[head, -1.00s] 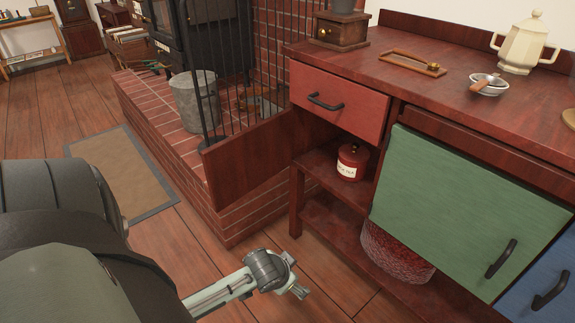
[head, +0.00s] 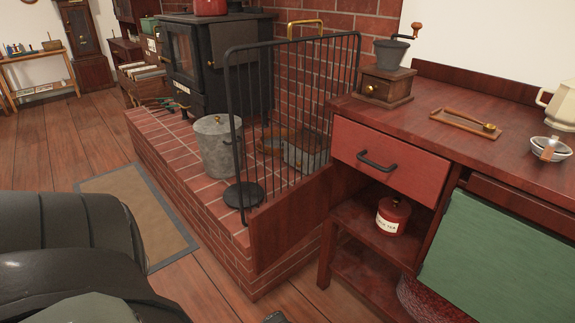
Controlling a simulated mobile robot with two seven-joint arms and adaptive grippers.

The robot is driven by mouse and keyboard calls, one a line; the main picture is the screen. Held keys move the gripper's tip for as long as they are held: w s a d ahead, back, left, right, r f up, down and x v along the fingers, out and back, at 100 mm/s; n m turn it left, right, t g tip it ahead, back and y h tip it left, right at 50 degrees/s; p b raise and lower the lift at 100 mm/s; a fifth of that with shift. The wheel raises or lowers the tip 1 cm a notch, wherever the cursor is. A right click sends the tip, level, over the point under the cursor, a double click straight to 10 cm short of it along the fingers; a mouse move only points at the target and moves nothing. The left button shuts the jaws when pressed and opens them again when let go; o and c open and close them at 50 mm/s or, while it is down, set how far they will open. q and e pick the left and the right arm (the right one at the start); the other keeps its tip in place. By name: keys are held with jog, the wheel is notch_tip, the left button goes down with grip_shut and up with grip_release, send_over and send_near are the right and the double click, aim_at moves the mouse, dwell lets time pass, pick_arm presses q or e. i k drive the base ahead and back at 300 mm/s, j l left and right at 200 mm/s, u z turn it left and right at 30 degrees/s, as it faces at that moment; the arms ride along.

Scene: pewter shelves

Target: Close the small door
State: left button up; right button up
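The small door (head: 285,225) is a dark red-brown wooden panel below the red drawer (head: 390,158), at the left end of the cabinet. It stands open, swung out to the left beside the brick hearth. The shelf opening (head: 365,225) behind it is exposed, with a red labelled canister (head: 392,217) on the upper shelf. My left arm enters at the lower left. Only a small dark piece, perhaps of its wrist, shows at the bottom edge; its fingertips are out of frame. My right gripper is not in view.
The brick hearth (head: 190,205) with a black fire guard (head: 240,150) and metal bucket (head: 217,146) lies left of the door. A mat (head: 140,215) lies on the floor. Some bare floor shows below the door.

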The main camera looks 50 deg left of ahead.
aim_at(276, 228)
jog(key=j+z, duration=0.1)
jog(key=j, duration=0.35)
jog(key=k+j, duration=0.1)
jog(key=j, duration=0.35)
jog(key=j+z, duration=0.15)
jog(key=j, duration=0.3)
jog(key=k+j, duration=0.15)
jog(key=j, duration=0.3)
jog(key=k+j+z, duration=0.15)
jog(key=j, duration=0.3)
jog(key=i, duration=0.05)
